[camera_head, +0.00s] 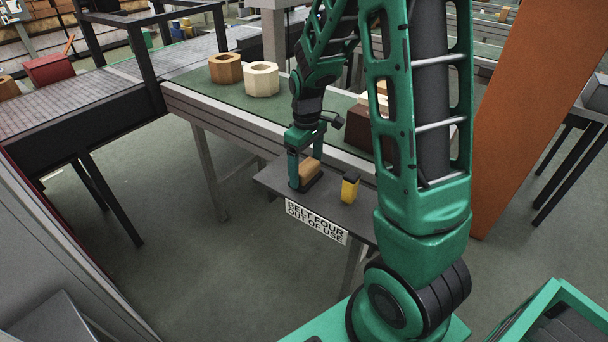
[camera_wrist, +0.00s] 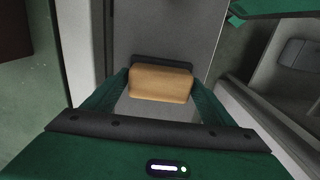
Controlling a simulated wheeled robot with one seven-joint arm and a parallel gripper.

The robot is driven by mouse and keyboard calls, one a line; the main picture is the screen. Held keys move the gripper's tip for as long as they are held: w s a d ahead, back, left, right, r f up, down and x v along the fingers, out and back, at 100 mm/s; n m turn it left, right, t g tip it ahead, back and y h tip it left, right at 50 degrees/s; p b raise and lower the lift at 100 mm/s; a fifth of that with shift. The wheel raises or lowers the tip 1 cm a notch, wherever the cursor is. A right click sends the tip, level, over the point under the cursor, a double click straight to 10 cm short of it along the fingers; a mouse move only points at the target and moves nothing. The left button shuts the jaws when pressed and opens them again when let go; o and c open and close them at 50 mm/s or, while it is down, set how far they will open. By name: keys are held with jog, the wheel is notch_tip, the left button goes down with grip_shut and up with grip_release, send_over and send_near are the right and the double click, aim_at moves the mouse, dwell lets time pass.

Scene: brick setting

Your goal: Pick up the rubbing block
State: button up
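The rubbing block, a tan block (camera_head: 308,167) on a dark base, is at the left part of a small grey side table (camera_head: 270,180). In the wrist view the block (camera_wrist: 160,84) lies crosswise between my fingers, with its dark base edge showing beyond it. My gripper (camera_head: 306,164) points down with one finger at each end of the block. In the wrist view the fingers of my gripper (camera_wrist: 160,88) meet both ends with no clear gap. I see no clear space between the base and the table.
A yellow thing with a black top (camera_head: 350,188) stands just right of the block. A sign (camera_head: 316,222) reading "BELT FOUR OUT OF USE" hangs at the table's front. Behind is a green belt (camera_head: 203,83) with brown (camera_head: 225,68) and cream (camera_head: 261,79) ring-shaped pieces. An orange panel (camera_head: 535,100) stands right.

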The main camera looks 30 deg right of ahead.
aim_at(306, 165)
jog(key=shift+r, duration=0.1)
notch_tip(306, 165, up, 10)
jog(key=shift+f, duration=0.1)
dwell(0.5)
